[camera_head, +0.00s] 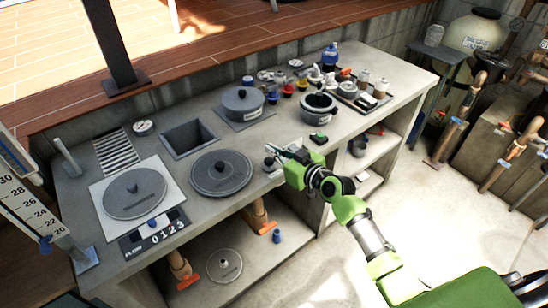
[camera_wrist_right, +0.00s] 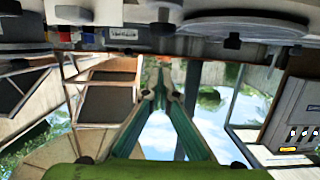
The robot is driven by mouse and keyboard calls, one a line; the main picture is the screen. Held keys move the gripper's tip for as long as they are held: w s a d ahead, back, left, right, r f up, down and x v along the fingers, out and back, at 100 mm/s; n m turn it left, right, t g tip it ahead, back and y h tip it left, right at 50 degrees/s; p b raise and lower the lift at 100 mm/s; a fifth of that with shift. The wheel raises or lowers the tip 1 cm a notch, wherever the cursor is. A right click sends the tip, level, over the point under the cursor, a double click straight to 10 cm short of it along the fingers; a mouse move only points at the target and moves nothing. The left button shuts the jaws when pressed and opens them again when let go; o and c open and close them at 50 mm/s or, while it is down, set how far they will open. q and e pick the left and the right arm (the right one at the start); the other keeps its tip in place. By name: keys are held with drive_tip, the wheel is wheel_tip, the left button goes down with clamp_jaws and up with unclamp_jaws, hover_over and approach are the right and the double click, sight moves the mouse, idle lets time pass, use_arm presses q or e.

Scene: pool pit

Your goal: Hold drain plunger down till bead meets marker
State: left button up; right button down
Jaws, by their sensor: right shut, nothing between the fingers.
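A small grey upright piece with a round top (camera_head: 268,162), which may be the drain plunger, stands at the counter's front edge. My right gripper (camera_head: 284,153) is shut and empty just beside and above it; contact cannot be told. In the right wrist view my fingers (camera_wrist_right: 160,66) come together below the inverted counter edge. A tall white scale board (camera_head: 28,205) with numbers stands at the far left. A blue piece (camera_head: 45,243) sits low by it; whether this is the bead or a marker is unclear. My left gripper is not in view.
The grey counter (camera_head: 240,147) holds a round dark lid (camera_head: 221,173), a lidded pot (camera_head: 243,103), an open pot (camera_head: 319,107) and a square basin (camera_head: 188,139). A digit counter (camera_head: 155,232) lies at front left.

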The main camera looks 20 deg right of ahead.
sight(269, 163)
drive_tip(key=shift+s+d+f, duration=0.1)
drive_tip(key=shift+s+f, duration=0.05)
drive_tip(key=shift+f, duration=1.75)
